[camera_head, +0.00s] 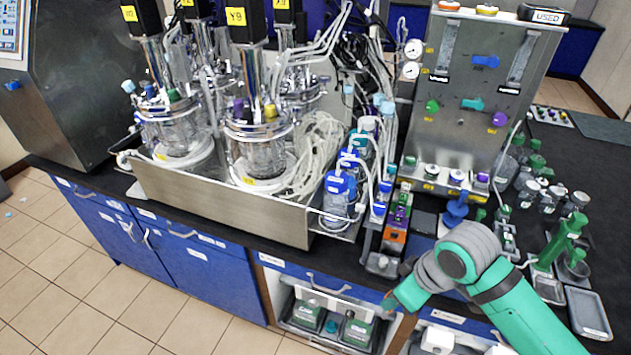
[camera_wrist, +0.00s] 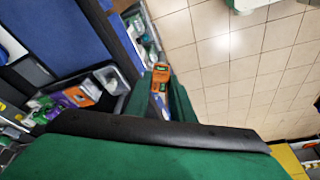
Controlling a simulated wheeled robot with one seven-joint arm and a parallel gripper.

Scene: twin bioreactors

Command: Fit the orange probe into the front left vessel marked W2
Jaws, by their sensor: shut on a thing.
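My gripper (camera_wrist: 160,100) is shut on the orange probe (camera_wrist: 161,76), whose orange end shows between the green fingers in the wrist view. In the head view my arm reaches down at the bench's front edge; the fingers are mostly hidden, and a small orange-brown bit (camera_head: 389,302) shows at its end. The front left vessel (camera_head: 175,132) is a clear glass jar with a metal lid in the steel tray at the left, well away from my gripper. Its mark is too small to read surely. The ports on its lid are partly hidden by fittings.
The front right vessel (camera_head: 258,150) stands beside it, with two more behind. A steel tray wall (camera_head: 220,207), tubing (camera_head: 318,150) and blue-capped bottles (camera_head: 340,190) lie between my arm and the vessels. A rack with an orange block (camera_head: 394,240) stands nearer. Floor in front is clear.

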